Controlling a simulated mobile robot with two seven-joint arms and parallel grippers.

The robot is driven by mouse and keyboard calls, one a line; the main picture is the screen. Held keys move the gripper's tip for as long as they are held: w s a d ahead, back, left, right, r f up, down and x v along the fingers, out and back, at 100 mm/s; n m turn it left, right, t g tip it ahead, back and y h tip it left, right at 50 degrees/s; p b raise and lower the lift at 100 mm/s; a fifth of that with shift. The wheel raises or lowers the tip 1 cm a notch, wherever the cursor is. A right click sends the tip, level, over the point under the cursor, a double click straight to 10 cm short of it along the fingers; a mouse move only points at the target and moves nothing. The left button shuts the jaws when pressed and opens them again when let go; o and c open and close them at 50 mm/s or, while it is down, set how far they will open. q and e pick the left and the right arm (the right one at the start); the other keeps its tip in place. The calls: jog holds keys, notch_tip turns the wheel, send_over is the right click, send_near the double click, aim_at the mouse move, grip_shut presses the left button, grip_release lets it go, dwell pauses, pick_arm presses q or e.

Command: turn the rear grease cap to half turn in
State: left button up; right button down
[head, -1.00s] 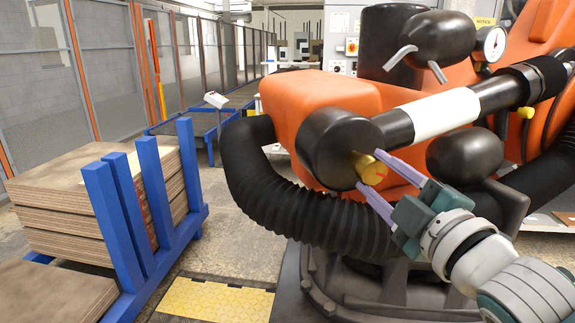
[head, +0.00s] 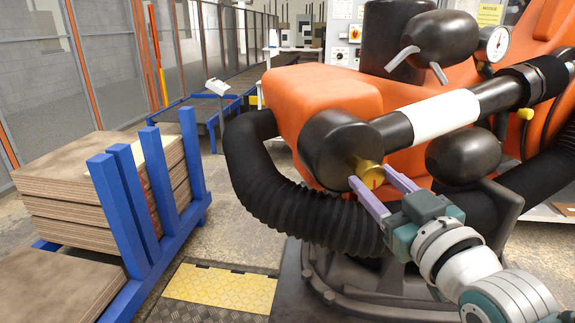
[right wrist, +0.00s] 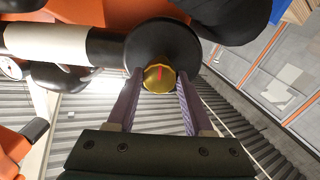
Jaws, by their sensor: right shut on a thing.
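The rear grease cap (head: 364,170) is a brass knob with a red mark, on the end of a black round joint housing (head: 325,150) of the orange robot arm. In the right wrist view the cap (right wrist: 157,84) sits between my finger pads, its red mark near the top and leaning slightly right. My right gripper (head: 371,175) is shut on the cap, one lilac finger on each side. The fingers also show in the right wrist view (right wrist: 159,75). The fingers hide part of the cap's rim in the head view. My left gripper is not in view.
A black ribbed hose (head: 262,180) curves below the housing. A blue rack (head: 125,205) with stacked boards (head: 70,180) stands at the left. A yellow floor plate (head: 220,287) lies in front. A pressure gauge (head: 498,42) is at upper right.

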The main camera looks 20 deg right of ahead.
jog(key=shift+r+m+p, duration=0.1)
jog(key=shift+m+p, duration=0.2)
jog(key=shift+m, duration=0.9)
jog(key=shift+c, duration=1.4)
grip_release()
jog(key=s+a, duration=0.1)
jog(key=s, duration=0.9)
jog(key=shift+a, duration=0.2)
